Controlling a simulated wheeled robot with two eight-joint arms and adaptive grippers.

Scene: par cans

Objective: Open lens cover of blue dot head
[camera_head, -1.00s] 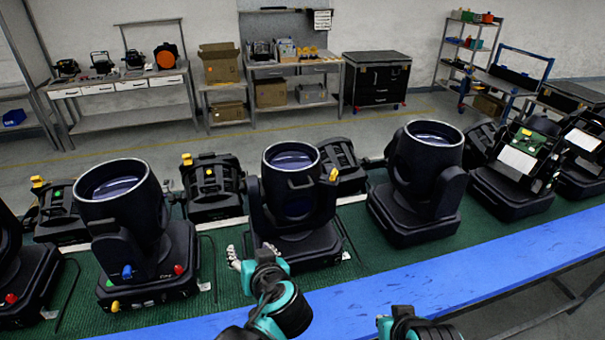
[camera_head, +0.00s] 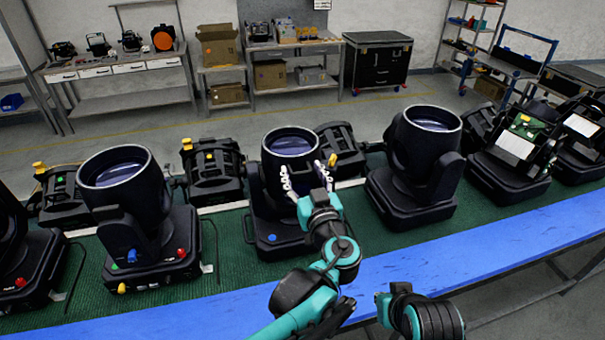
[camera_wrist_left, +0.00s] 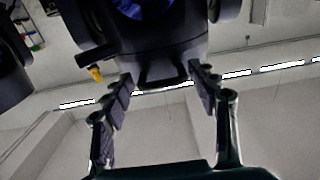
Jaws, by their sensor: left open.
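The blue dot head (camera_head: 262,218) is the black par can in the middle of the row, with a blue dot (camera_head: 271,238) on its base. Its barrel stands upright, and the round lens cover (camera_head: 289,141) lies flat on top, looking shut. My left gripper (camera_head: 304,172) is open in front of the barrel, fingers pointing up. In the left wrist view, a black loop handle (camera_wrist_left: 163,76) lies between or just beyond the open fingertips (camera_wrist_left: 160,80), with no clear contact. The fingers largely hide this handle in the head view. My right gripper is not in view; only part of that arm shows.
Another upright head (camera_head: 124,180) stands to the left, and one (camera_head: 425,150) to the right. A yellow knob (camera_head: 332,160) sits close to my right-hand finger.

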